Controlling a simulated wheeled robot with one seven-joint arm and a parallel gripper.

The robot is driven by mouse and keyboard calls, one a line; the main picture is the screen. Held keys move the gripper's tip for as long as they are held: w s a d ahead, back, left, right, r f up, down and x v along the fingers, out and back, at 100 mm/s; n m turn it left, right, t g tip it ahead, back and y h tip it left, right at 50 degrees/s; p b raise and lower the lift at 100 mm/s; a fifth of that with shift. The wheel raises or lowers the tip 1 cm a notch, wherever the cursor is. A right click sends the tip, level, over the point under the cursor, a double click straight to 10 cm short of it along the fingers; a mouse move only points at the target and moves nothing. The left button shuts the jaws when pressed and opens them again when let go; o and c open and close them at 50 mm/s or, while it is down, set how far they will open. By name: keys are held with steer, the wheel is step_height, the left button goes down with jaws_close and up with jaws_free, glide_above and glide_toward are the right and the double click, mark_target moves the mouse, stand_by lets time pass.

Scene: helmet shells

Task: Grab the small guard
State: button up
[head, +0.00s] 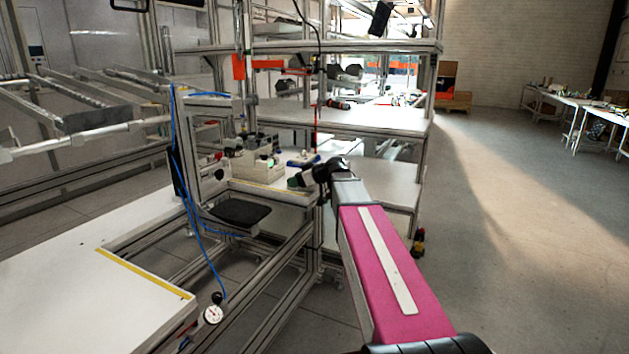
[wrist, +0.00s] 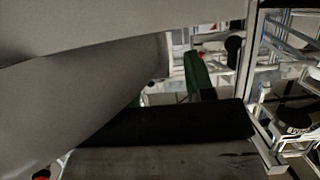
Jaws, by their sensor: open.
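I cannot pick out the small guard with certainty in either view. In the head view my pink and grey arm reaches forward to the workbench, and my gripper (head: 299,181) is small and dark at its far end, over the bench's right part. It is open, and I see nothing held in it. In the wrist view a green upright piece (wrist: 198,75) stands behind a black block (wrist: 170,124). Large grey surfaces fill the left and top of that view and hide much of the scene.
The workbench (head: 262,189) has a yellow edge strip and carries pale bins (head: 256,162) with small parts. Shelves (head: 345,119) on metal posts rise close behind my arm's end. A white table (head: 90,285) is at the front left. The floor at right is open.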

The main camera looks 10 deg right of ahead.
jaws_close()
steer(key=shift+r, duration=0.1)
